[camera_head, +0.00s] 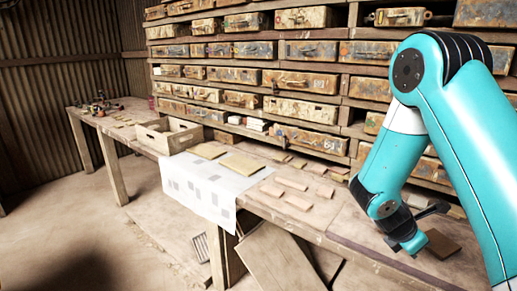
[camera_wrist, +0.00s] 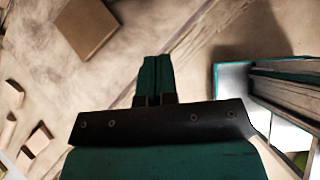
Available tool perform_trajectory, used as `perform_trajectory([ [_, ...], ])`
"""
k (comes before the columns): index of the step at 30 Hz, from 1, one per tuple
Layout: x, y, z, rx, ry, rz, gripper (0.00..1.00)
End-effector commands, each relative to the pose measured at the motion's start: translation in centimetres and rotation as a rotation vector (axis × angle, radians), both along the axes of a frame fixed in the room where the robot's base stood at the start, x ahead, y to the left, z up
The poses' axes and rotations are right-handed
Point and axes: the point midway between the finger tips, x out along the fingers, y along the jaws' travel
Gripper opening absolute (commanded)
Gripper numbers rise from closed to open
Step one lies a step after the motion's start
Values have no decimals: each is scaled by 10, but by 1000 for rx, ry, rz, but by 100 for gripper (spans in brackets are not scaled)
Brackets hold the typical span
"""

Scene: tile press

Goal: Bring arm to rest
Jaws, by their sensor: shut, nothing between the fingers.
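My arm reaches down from the right of the head view, and my gripper (camera_head: 414,246) is low over the right end of the workbench (camera_head: 335,222). In the wrist view the two dark green fingers of my gripper (camera_wrist: 157,68) are together with nothing between them. A flat brown tile (camera_head: 441,244) lies on the bench just right of the gripper in the head view. A brown tile (camera_wrist: 85,27) also shows at the upper left of the wrist view, apart from the fingers.
Several small tiles (camera_head: 297,203) lie mid-bench. A white printed sheet (camera_head: 205,184) hangs over the front edge, with larger flat boards (camera_head: 243,165) by it. A wooden crate (camera_head: 168,137) stands farther left. Shelves of worn metal drawers (camera_head: 301,82) rise behind.

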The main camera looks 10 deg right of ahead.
Motion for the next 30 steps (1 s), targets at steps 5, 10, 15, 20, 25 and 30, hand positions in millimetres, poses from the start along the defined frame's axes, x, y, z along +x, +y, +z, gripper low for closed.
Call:
perform_trajectory([
  [5,4,75,34,287,-243,-236,0],
  [10,-25,189,88,686,-368,-564,0],
  [15,-90,278,146,949,-288,-817,0],
  [20,-147,317,180,1034,-180,-940,0],
  [25,-172,328,192,1046,-130,-986,0],
  [30,-173,329,192,1046,-129,-991,0],
])
